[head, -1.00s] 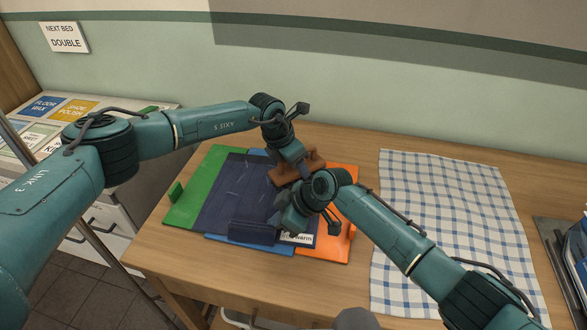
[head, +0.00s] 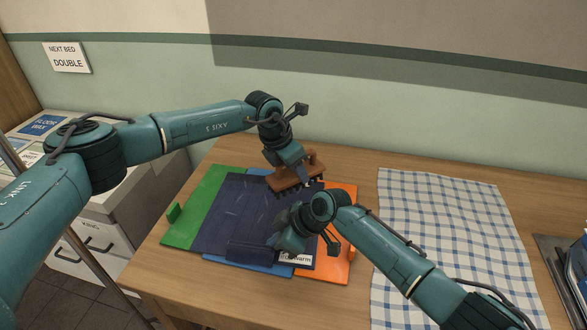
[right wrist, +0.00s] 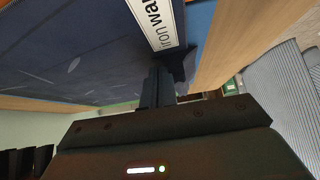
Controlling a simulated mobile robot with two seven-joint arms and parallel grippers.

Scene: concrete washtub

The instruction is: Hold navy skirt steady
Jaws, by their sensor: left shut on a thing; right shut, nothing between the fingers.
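The navy skirt (head: 230,208) lies dark and flat over coloured boards on the table, with pale streaks across it and a white label at its near right corner. It fills the upper left of the right wrist view (right wrist: 70,50). My right gripper (head: 284,240) is shut at the skirt's near right part, with nothing between its fingers. In the right wrist view its fingertips (right wrist: 160,80) are against or close to the cloth beside the label; contact is unclear. My left gripper (head: 298,163) is shut on a brown brush (head: 287,181), bristles down, at the skirt's far right edge.
A green board (head: 185,228), blue board (head: 262,265) and orange board (head: 340,262) show around the skirt. A blue checked cloth (head: 430,230) lies right of them. A metal tray (head: 556,262) is at the far right. A white drawer cabinet (head: 125,222) stands left.

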